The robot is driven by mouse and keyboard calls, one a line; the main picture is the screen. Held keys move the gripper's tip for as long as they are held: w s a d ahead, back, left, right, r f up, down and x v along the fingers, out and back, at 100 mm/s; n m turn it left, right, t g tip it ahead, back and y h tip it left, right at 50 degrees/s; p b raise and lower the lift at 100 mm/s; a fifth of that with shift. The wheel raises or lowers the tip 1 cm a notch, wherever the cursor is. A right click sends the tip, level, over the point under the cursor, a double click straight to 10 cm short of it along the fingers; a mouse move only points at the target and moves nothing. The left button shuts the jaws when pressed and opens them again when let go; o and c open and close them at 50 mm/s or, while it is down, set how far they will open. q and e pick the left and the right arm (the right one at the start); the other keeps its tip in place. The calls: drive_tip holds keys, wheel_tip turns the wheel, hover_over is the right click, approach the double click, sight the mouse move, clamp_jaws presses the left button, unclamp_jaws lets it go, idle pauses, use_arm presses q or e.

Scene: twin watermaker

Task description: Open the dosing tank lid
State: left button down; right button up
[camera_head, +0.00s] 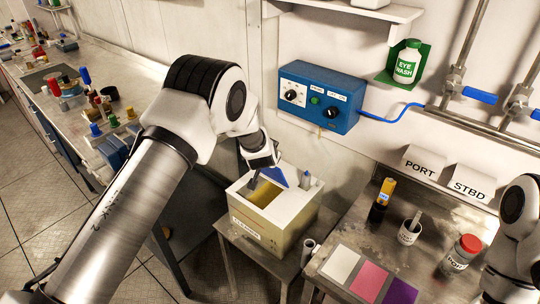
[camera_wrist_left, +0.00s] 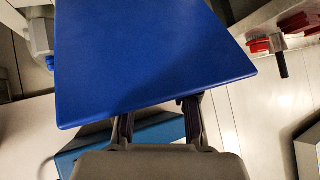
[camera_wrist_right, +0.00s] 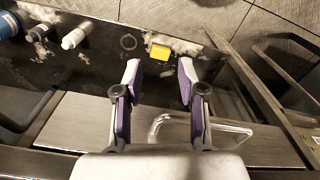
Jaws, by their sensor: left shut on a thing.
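The dosing tank (camera_head: 246,238) is a cream box on a low metal stand, with a pale top and a rectangular opening showing yellowish inside. Its blue lid (camera_head: 276,177) is raised and tilted at the back of the opening. My left gripper (camera_head: 262,165) is shut on the lid, just above the tank. In the left wrist view the lid (camera_wrist_left: 155,60) fills the middle as a flat blue panel, and my left gripper (camera_wrist_left: 157,110) has its fingertips hidden behind it. My right gripper (camera_wrist_right: 158,75) is open and empty in the right wrist view.
A blue control box (camera_head: 320,97) is on the wall behind the tank. A grey post (camera_head: 306,179) stands on the tank's top.

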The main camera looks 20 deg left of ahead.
idle(0.3)
use_arm(q)
drive_tip(key=c, duration=1.2)
unclamp_jaws()
drive_tip(key=shift+f, duration=0.1)
drive_tip(key=o, duration=0.3)
drive_tip(key=shift+w+d, duration=0.1)
drive_tip(key=shift+w+f, duration=0.1)
drive_tip(key=shift+s+r, duration=0.25)
drive_tip(key=v, duration=1.1)
drive_tip(key=shift+s+d+r, duration=0.1)
drive_tip(key=shift+s+d, duration=0.05)
